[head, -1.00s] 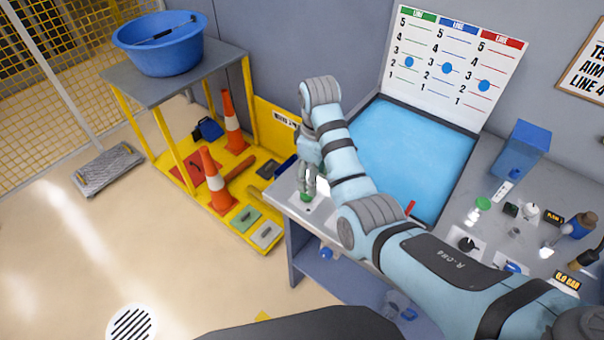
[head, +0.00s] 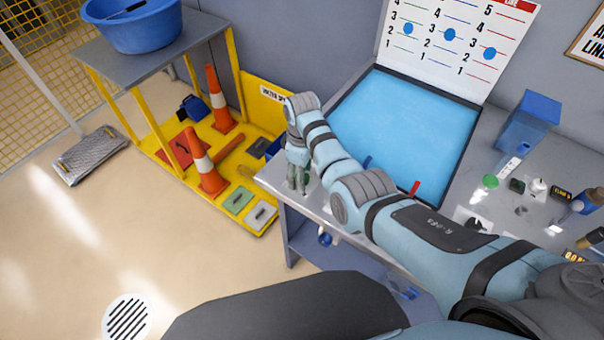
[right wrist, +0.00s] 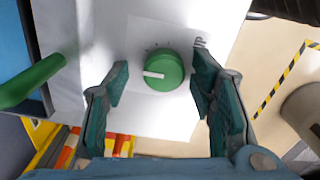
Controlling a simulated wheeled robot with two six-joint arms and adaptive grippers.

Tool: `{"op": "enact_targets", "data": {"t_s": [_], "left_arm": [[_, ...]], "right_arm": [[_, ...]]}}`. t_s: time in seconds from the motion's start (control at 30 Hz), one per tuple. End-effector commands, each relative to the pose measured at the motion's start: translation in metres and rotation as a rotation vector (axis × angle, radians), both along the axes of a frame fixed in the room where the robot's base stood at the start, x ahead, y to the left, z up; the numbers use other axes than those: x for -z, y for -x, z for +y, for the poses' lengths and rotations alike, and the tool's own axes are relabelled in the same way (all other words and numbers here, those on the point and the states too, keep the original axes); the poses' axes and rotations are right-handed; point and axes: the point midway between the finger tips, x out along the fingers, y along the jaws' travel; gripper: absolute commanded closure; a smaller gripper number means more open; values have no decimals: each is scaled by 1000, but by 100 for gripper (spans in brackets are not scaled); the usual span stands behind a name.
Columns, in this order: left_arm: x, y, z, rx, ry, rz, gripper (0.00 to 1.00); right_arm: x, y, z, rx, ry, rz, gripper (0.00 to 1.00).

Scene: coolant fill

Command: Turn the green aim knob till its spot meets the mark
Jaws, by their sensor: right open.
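The green aim knob (right wrist: 164,70) sits on a pale plate in the right wrist view. A white bar on its face points to the left. Small faint marks and partly cut-off lettering (right wrist: 200,43) lie around it; I cannot tell which is the aim mark. My right gripper (right wrist: 160,80) is open, with one finger on each side of the knob and a visible gap to both. In the head view my right gripper (head: 297,182) is at the bench's left front corner and mostly hides the knob. My left gripper is not in view.
A green lever (right wrist: 32,82) stands left of the knob in the right wrist view. The bench (head: 335,215) carries a blue basin (head: 405,120), a red lever (head: 414,188) and small items at right. A yellow pallet with cones (head: 208,165) stands left of the bench.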

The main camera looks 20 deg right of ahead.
Motion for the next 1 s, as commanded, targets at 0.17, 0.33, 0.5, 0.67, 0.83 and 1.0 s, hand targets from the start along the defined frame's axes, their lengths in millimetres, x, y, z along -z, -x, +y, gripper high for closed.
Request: {"op": "enact_targets", "data": {"t_s": [0.17, 0.33, 0.5, 0.67, 0.83, 1.0], "left_arm": [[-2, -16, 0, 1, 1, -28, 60], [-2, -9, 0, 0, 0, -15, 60], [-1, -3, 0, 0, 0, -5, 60], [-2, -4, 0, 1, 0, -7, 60], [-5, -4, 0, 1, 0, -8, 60], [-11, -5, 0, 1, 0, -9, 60]], "right_arm": [[-1, 0, 0, 0, 0, 0, 49], [-1, 0, 0, 0, 0, 0, 71], [-1, 0, 1, 0, -1, 1, 97], [0, 1, 1, 3, -1, 2, 97], [-1, 1, 1, 36, -1, 2, 97], [-2, 1, 1, 115, -1, 4, 97]]}}
